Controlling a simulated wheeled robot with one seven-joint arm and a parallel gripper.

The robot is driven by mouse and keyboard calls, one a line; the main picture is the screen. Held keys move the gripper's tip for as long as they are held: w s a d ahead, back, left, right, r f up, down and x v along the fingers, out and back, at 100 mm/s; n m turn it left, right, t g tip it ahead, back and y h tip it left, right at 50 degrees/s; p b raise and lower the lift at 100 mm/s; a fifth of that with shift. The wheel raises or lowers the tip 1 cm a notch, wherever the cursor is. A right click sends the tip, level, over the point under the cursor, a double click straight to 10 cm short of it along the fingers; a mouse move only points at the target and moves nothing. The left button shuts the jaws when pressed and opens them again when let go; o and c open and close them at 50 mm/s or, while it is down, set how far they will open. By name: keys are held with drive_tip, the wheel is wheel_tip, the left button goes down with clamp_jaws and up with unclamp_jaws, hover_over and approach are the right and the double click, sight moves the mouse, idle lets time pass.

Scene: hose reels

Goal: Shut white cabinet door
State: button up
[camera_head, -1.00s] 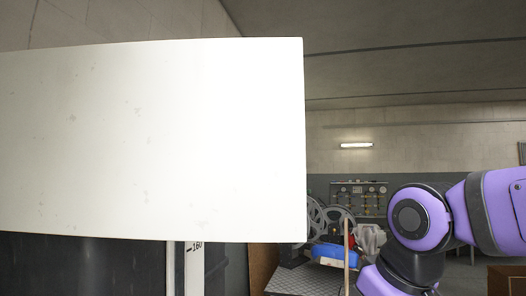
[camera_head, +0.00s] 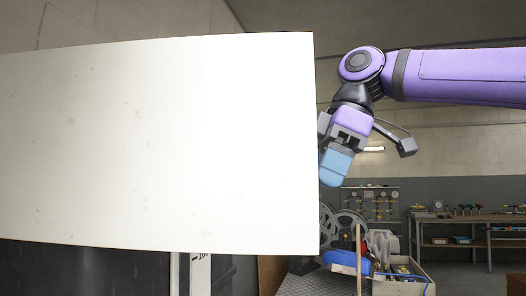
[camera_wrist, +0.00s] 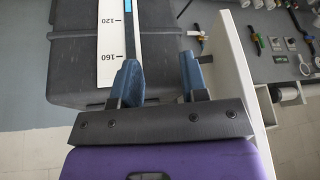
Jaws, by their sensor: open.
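The white cabinet door (camera_head: 160,145) fills the left and middle of the head view as a large flat panel, hiding most of what is behind it. My gripper (camera_head: 337,165) points down just beyond the door's right edge, and the edge overlaps a little of its blue fingertips. In the wrist view my gripper (camera_wrist: 160,78) is open, with its two blue fingers apart and nothing held between them. A white upright panel (camera_wrist: 238,65), seen nearly edge-on and apparently the door, runs close to the right of the right finger. I cannot tell whether they touch.
A large dark box (camera_wrist: 75,45) with a white measuring scale (camera_wrist: 112,30) lies beyond the left finger. Tools and a white roll (camera_wrist: 285,94) are right of the panel. A reel (camera_head: 350,225), a crate (camera_head: 405,287) and a workbench (camera_head: 465,219) stand behind at right.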

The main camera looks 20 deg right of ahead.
drive_tip(key=w+a+r+n+g, duration=0.1)
drive_tip(key=a+r+n, duration=0.2)
drive_tip(key=r+n, duration=0.2)
drive_tip(key=w+a+r+n+g, duration=0.1)
drive_tip(key=a+r+n+g, duration=0.1)
drive_tip(key=a+r+n, duration=0.2)
wheel_tip(320, 180, up, 3)
drive_tip(key=shift+r+n+g+h, duration=0.2)
drive_tip(key=shift+n+g+h, duration=0.15)
drive_tip(key=shift+n, duration=0.55)
